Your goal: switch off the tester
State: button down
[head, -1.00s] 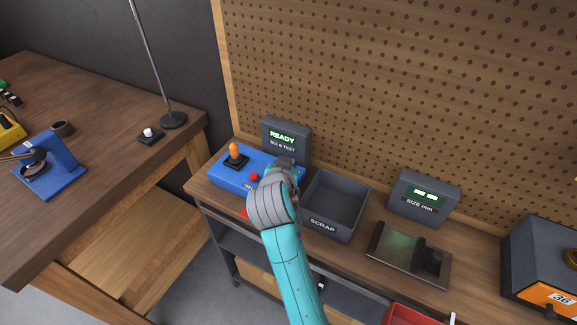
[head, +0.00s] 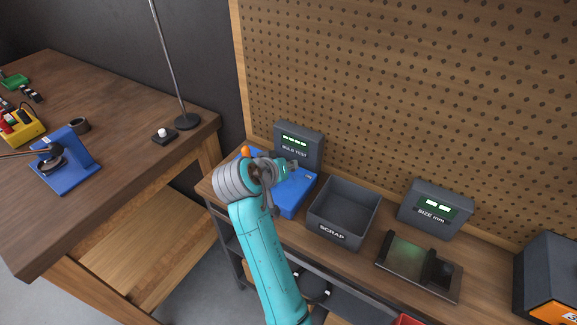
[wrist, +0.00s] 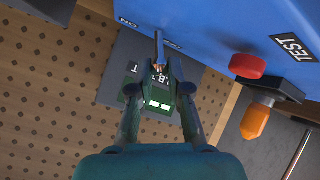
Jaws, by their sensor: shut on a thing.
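The tester is a blue box (head: 294,196) on the bench, partly hidden behind my arm in the head view. Its grey display (head: 299,144), marked BULB TEST, shows a row of lit blocks. In the wrist view, the blue box (wrist: 215,25) carries a red button (wrist: 247,66), a TEST label and an orange-tipped lever (wrist: 255,120). My gripper (head: 287,167) is at the box's display end. In the wrist view, my gripper (wrist: 160,72) is shut on a small switch lever (wrist: 158,50) at the box's edge, between two small labels. Its exact position is unclear.
A grey SCRAP bin (head: 343,208) stands right of the tester, then a SIZE mm gauge (head: 434,207) and its dark plate. A pegboard (head: 400,90) rises behind. A wooden table (head: 130,160) with a lamp stand (head: 187,121) is at left.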

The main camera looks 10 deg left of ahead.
dwell(0.3)
jog(key=c, duration=1.1)
grip_release()
jog(key=v, duration=1.2)
